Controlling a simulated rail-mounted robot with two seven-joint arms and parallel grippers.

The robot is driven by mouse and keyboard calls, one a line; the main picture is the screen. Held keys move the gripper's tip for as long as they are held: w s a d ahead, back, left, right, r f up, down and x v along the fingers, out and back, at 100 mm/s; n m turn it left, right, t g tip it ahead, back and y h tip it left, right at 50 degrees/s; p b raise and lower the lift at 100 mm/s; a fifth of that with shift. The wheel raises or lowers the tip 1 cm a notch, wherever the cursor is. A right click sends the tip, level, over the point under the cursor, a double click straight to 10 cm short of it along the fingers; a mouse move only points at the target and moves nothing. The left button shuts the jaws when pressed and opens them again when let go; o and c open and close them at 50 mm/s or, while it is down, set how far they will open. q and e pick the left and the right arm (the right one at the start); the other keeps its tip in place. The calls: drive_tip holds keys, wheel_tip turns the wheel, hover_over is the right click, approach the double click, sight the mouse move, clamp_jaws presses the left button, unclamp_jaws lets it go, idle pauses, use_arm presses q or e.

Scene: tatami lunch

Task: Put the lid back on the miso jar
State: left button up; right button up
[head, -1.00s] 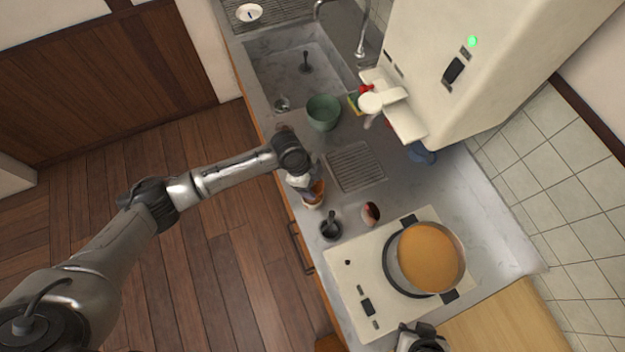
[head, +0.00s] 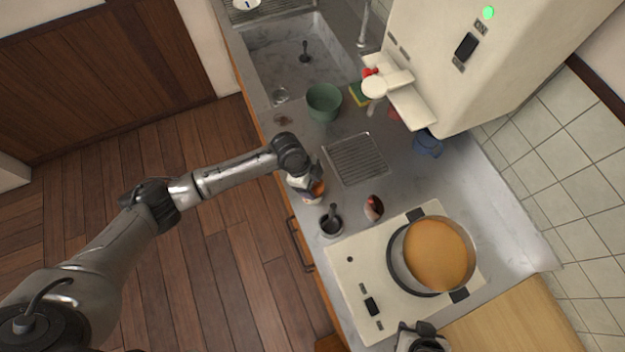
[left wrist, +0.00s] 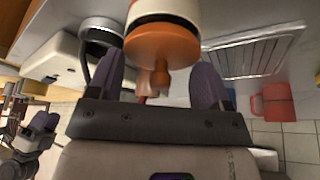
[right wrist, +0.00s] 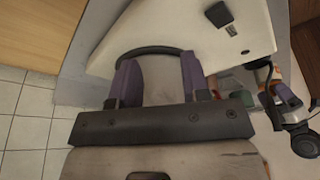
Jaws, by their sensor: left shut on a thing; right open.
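The miso jar is a pale jar with a dark band, at the top of the left wrist view (left wrist: 165,8). In the head view it stands near the counter's front edge, mostly hidden by my left gripper (head: 312,188). The orange-brown lid with a small knob (left wrist: 160,45) lies between my left gripper's purple fingers (left wrist: 157,85), which are closed on it. The lid lines up with the jar's dark band; I cannot tell whether it is fully seated. My right gripper (right wrist: 152,80) is open and empty near the stove's front right corner.
A mortar with a pestle (head: 331,224) and a red-and-dark item (head: 374,207) stand close to the jar. A pot of orange-brown soup (head: 440,254) is on the stove (head: 350,285). A green bowl (head: 323,103) is by the sink. A drain grate (head: 356,160) lies behind the jar.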

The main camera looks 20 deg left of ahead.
idle(0.8)
use_arm(q)
drive_tip(key=shift+p, duration=0.45)
idle(0.4)
drive_tip(key=shift+f, duration=0.15)
idle(0.8)
idle(0.7)
drive_tip(key=o, duration=0.9)
drive_tip(key=shift+o, duration=0.2)
drive_tip(key=shift+p, duration=0.35)
